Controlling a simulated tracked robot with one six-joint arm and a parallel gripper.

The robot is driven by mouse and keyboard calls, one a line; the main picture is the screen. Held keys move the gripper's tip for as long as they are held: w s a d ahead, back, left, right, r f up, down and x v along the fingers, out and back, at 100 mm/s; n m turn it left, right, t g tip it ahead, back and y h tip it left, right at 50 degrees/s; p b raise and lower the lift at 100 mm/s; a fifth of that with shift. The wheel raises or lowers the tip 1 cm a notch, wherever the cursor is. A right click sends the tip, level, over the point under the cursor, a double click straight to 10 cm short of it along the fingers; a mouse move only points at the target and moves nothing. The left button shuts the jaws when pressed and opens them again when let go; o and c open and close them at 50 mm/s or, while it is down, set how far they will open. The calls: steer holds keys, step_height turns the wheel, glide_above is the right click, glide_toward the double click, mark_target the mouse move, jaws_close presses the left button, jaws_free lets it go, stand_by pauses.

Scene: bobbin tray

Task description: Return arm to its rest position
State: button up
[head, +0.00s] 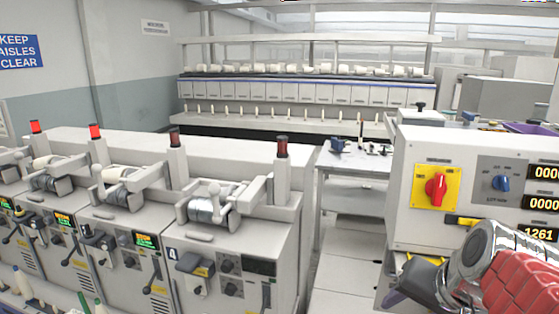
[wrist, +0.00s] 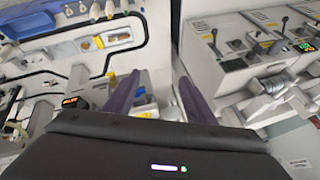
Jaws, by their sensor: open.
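My gripper (head: 402,290) is low at the right in the head view, in front of the control cabinet (head: 408,200); my red and silver arm partly hides it. In the wrist view my gripper (wrist: 160,88) shows two dark purple fingers spread apart. No object is held between them. Behind the fingers, the wrist view shows machine panels, tilted in the picture. The arm is folded close to the lower right corner of the head view.
A row of grey winding machines (head: 236,240) fills the left and front. The cabinet with a red rotary switch (head: 436,187) stands close behind my arm. A grey bench (head: 350,163) stands between them. A long bobbin frame (head: 300,92) runs along the back.

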steer(key=s+a+f+n, duration=0.4)
steer(key=s+a+n, duration=0.2)
steer(key=s+a, duration=0.1)
steer(key=shift+s+a+f+n+h, duration=0.15)
steer(key=shift+a+f+n+h, duration=0.15)
steer(key=shift+a, duration=0.2)
stand_by(0.8)
